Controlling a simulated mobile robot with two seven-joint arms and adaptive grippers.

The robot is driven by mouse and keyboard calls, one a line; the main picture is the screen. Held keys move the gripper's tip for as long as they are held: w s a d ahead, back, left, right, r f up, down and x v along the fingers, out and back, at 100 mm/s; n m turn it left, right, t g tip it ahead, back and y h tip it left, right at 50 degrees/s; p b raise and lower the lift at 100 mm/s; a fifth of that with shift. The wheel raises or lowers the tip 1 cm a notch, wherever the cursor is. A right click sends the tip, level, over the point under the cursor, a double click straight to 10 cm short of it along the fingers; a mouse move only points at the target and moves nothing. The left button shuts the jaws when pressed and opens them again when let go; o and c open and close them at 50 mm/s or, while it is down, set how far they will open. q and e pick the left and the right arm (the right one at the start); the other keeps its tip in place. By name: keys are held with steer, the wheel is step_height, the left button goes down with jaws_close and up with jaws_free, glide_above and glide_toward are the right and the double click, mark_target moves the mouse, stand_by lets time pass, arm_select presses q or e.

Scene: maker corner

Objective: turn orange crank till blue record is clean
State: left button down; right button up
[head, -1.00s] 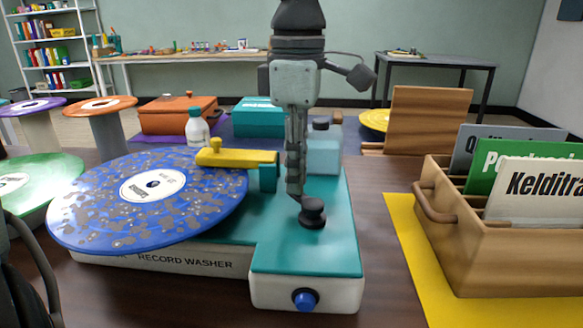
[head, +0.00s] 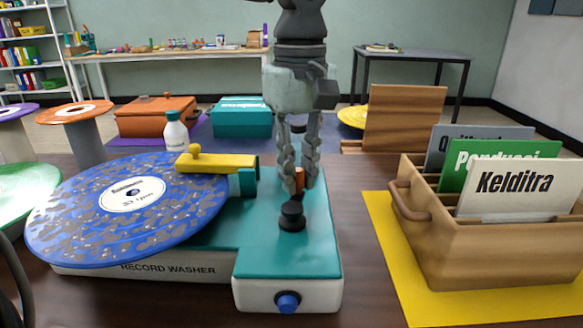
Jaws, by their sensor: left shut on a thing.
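The blue record (head: 75,215) lies on the left side of the record washer (head: 290,250), with many grey-brown dirt spots over its surface and a white label in the middle. A yellow arm (head: 225,163) reaches over the record's right edge. The crank's black hub (head: 292,216) sits just below and in front of the fingertips. Most of the crank is hidden by the fingers. My right gripper is not in view.
A blue knob (head: 288,302) is on the washer's front. A white bottle (head: 177,132) stands behind the record. A wooden crate (head: 480,255) with record sleeves stands on a yellow mat (head: 390,245) at right. A green record (head: 20,185) is at far left.

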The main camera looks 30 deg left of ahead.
arm_select(q)
steer(key=shift+w+d+m, duration=0.1)
steer(key=shift+d+m, duration=0.15)
steer(key=shift+m, duration=0.5)
steer(key=shift+w+d+m, duration=0.1)
steer(key=shift+d+m, duration=0.15)
steer(key=shift+m, duration=0.5)
steer(key=c, duration=1.5)
jaws_free()
steer(key=shift+d, duration=0.1)
steer(key=shift+o, duration=0.2)
step_height(320, 180, up, 12)
